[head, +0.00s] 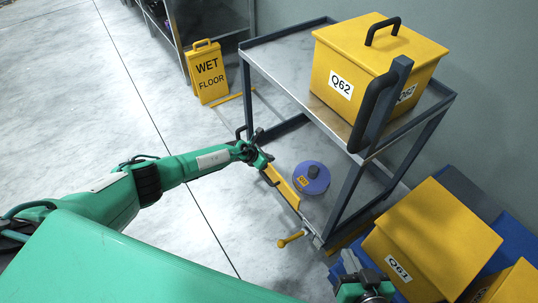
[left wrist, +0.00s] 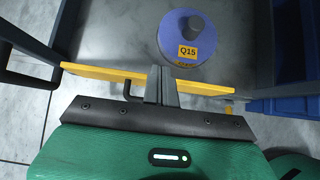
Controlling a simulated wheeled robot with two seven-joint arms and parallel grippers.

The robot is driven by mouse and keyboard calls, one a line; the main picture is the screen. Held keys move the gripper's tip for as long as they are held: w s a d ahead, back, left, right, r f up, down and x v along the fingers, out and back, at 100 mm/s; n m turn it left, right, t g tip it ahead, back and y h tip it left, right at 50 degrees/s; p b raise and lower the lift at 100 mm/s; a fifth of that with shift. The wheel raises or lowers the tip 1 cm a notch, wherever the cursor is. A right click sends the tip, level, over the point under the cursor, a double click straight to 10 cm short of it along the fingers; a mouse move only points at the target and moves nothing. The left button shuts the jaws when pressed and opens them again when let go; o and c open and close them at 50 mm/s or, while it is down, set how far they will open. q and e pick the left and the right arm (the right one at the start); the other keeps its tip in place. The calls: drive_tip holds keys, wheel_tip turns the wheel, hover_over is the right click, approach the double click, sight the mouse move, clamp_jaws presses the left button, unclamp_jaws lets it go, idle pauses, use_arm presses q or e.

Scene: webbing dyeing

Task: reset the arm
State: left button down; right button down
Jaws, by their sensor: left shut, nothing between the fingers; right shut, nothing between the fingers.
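My left gripper (head: 268,170) is at the open front of the grey cart's lower shelf, by its yellow front rail (head: 284,190). In the left wrist view its two fingers (left wrist: 161,82) are together with nothing between them. They point over the yellow rail toward a blue-purple round container (left wrist: 187,38) labelled Q15, and stand apart from it. That container (head: 311,178) sits on the lower shelf in the head view. My right gripper (head: 372,292) shows only in part at the bottom edge of the head view, beside the yellow boxes; it is shut and empty.
A yellow lidded box (head: 365,68) labelled Q62 stands on the cart's top shelf (head: 285,66). A yellow box (head: 428,240) labelled Q61 is at lower right. A wet floor sign (head: 207,72) stands behind. The floor left of the cart is clear.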

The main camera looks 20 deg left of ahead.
drive_tip(key=shift+d+g, duration=0.25)
drive_tip(key=shift+g, duration=0.05)
